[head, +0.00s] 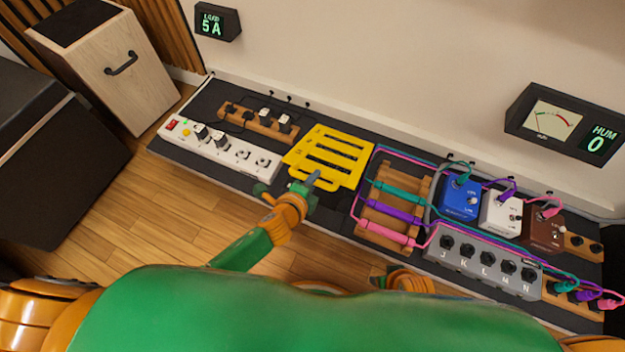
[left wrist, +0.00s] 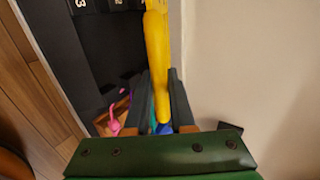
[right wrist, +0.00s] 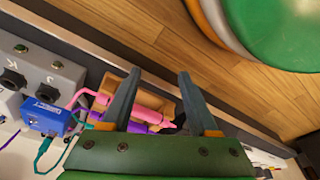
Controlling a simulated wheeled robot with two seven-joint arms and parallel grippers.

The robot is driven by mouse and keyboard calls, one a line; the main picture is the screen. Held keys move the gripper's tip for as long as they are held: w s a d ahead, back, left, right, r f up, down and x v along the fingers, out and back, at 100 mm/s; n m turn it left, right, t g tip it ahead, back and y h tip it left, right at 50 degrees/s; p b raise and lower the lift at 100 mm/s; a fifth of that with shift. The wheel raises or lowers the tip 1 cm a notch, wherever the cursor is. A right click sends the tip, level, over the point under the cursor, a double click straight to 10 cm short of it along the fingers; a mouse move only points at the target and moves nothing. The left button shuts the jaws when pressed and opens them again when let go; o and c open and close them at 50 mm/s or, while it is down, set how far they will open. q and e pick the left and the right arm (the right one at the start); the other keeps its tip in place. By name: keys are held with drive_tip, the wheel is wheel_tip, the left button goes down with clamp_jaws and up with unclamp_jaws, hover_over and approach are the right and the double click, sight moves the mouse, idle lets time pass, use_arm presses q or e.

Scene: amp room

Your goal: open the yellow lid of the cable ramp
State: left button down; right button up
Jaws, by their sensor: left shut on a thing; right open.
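The yellow lid (head: 332,150) of the cable ramp is at the middle of the board in the head view, with dark slots across it and a handle loop on its near edge. My left gripper (head: 312,182) is shut on that handle. In the left wrist view, the lid's yellow part (left wrist: 157,55) shows as a narrow bar between the fingers, beside a dark surface with white marks. How far the lid is tilted is hard to tell. My right gripper (right wrist: 158,78) is open and empty, with the pink cable plug (right wrist: 155,112) showing beyond its fingers.
A white power strip (head: 218,148) lies left of the lid. A wooden rack (head: 380,215) with coloured cables stands right of it. A blue pedal (head: 460,198) and a grey jack box (head: 485,262) are farther right. The wall rises behind the board.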

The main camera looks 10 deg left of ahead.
use_arm(q)
drive_tip(key=shift+w+d+r+p, duration=0.15)
drive_tip(key=shift+w+r+p, duration=0.25)
drive_tip(key=shift+r+p, duration=0.25)
drive_tip(key=shift+w+d+r+p, duration=0.1)
drive_tip(key=shift+w+r+p, duration=0.4)
drive_tip(key=shift+r, duration=0.25)
drive_tip(key=shift+w+d+r+p, duration=0.15)
drive_tip(key=shift+w+r+p, duration=0.2)
drive_tip(key=shift+r+p, duration=0.3)
use_arm(e)
drive_tip(key=shift+s+d+f, duration=0.35)
drive_tip(key=shift+s+f, duration=0.15)
drive_tip(key=shift+s, duration=0.2)
drive_tip(key=shift+s+d+f, duration=0.3)
drive_tip(key=shift+s+f, duration=0.15)
drive_tip(key=shift+s, duration=0.3)
drive_tip(key=shift+s+d+f, duration=0.35)
drive_tip(key=shift+s+f, duration=0.15)
drive_tip(key=shift+s, duration=0.2)
use_arm(q)
drive_tip(key=c, duration=0.8)
unclamp_jaws()
drive_tip(key=shift+o, duration=0.2)
drive_tip(key=shift+r, duration=0.1)
